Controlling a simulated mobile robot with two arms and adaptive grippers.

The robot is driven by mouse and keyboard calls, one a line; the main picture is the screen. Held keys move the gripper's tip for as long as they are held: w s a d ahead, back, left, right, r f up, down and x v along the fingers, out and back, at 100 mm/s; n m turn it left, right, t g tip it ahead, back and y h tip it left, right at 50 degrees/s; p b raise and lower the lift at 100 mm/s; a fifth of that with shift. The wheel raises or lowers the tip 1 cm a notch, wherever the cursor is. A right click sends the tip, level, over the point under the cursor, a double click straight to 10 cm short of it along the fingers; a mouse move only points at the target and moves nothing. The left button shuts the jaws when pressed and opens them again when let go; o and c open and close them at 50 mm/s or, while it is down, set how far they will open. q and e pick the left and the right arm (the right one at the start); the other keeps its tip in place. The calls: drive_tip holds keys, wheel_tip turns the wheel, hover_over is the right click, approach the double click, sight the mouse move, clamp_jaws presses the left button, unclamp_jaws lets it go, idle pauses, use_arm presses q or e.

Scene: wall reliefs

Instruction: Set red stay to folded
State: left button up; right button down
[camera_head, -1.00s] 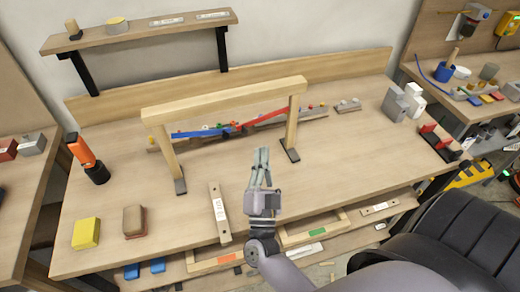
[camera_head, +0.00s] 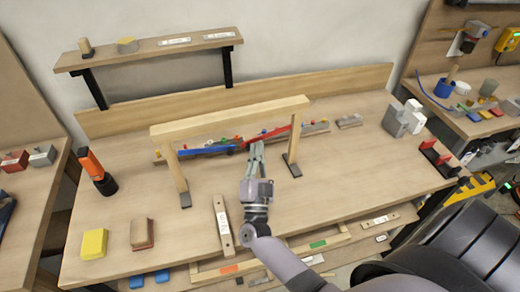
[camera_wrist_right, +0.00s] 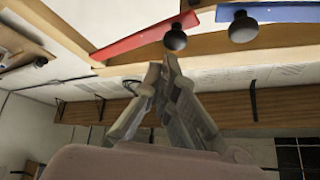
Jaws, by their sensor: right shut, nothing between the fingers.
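The red stay (camera_head: 268,134) is a thin red bar beneath the top beam of a wooden frame (camera_head: 235,116), sloping up to the right. A blue stay (camera_head: 208,151) lies to its left; their inner ends are close together. In the wrist view the red stay (camera_wrist_right: 148,35) and blue stay (camera_wrist_right: 275,12) show with a black knob at each inner end, the red one's knob (camera_wrist_right: 175,38) just beyond my fingertips. My right gripper (camera_head: 257,148) is shut and empty, just in front of the red stay's inner end. Contact cannot be told. My left gripper is out of view.
The frame's right post (camera_head: 293,148) stands close to the right of my gripper; its left post (camera_head: 176,178) is farther off. A low rail with small coloured pieces runs behind the stays. A labelled wooden strip (camera_head: 222,226) and a yellow block (camera_head: 94,243) lie in front.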

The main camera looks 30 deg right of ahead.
drive_tip(key=f+n+t+y+b, duration=0.1)
drive_tip(key=n, duration=0.1)
drive_tip(key=f+n+t+y+b, duration=0.1)
drive_tip(key=f+n+b, duration=0.1)
drive_tip(key=n, duration=0.1)
drive_tip(key=shift+s+d+t+y, duration=0.1)
drive_tip(key=shift+d+t+y, duration=0.2)
drive_tip(key=shift+d+y, duration=0.1)
drive_tip(key=shift+a+r, duration=0.1)
drive_tip(key=s+a, duration=0.5)
drive_tip(key=s, duration=0.6)
drive_tip(key=shift+s+a+f, duration=0.3)
drive_tip(key=shift+s, duration=0.1)
